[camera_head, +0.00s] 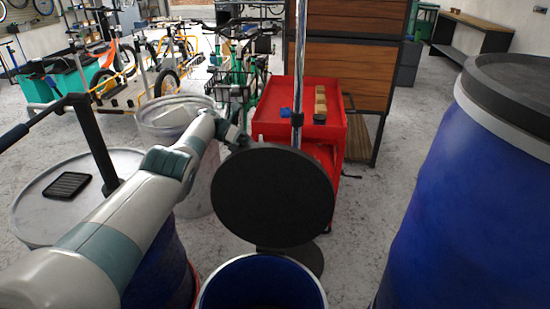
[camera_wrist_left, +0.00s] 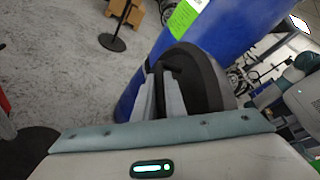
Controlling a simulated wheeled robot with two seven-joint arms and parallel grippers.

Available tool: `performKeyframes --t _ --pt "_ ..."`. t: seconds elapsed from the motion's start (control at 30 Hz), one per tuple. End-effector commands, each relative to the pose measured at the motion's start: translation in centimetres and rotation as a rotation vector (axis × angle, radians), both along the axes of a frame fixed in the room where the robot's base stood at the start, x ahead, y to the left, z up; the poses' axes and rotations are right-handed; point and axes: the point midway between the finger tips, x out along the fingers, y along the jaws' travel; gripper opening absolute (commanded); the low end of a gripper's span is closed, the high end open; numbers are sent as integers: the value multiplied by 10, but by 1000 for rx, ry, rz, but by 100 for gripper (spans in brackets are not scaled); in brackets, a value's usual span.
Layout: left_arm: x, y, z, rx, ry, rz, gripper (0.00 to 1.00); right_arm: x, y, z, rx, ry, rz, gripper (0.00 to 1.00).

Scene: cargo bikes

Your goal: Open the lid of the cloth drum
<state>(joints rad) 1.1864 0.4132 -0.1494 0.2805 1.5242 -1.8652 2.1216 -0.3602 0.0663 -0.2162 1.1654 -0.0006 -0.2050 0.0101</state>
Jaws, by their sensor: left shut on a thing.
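A round black lid (camera_head: 272,197) stands tilted up in the middle of the head view, its flat face toward me. Below it is a blue drum (camera_head: 262,285) with its mouth uncovered; its contents cannot be made out. My left gripper (camera_head: 238,137) is at the lid's upper left edge, its fingers mostly hidden there. In the left wrist view, the left gripper (camera_wrist_left: 163,92) is shut on the dark rim of the lid (camera_wrist_left: 208,72). My right gripper is not in view.
A large blue drum with a black lid (camera_head: 480,190) stands close on the right. A red cart (camera_head: 335,125) with small blocks is behind the lid. A grey-topped drum (camera_head: 35,205) and a pale bin (camera_head: 170,115) stand left. Bare floor shows right of the cart.

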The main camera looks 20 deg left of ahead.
Motion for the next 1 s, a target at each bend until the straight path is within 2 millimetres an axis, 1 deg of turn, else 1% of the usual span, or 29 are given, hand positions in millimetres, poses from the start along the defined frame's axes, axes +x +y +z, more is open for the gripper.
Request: performKeyframes --t 0.03,0.07,0.1,0.37,0.53,0.67,0.8,0.9,1.0 --pt "-2 -1 -4 2 7 -3 0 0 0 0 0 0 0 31" --pt "-2 -1 -4 2 7 -3 13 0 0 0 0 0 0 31" --pt "-2 -1 -4 2 7 -3 19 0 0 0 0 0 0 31" --pt "-1 0 -2 1 4 -2 19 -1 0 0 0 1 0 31" --pt "-1 0 3 1 2 -2 19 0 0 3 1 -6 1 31" --pt "0 0 12 0 -1 -2 19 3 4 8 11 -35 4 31" --pt "0 0 26 0 -2 -2 19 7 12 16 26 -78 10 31" --pt "0 0 44 -1 -1 -3 19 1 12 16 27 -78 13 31" --pt "-1 -8 45 0 3 -5 19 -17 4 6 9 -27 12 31"
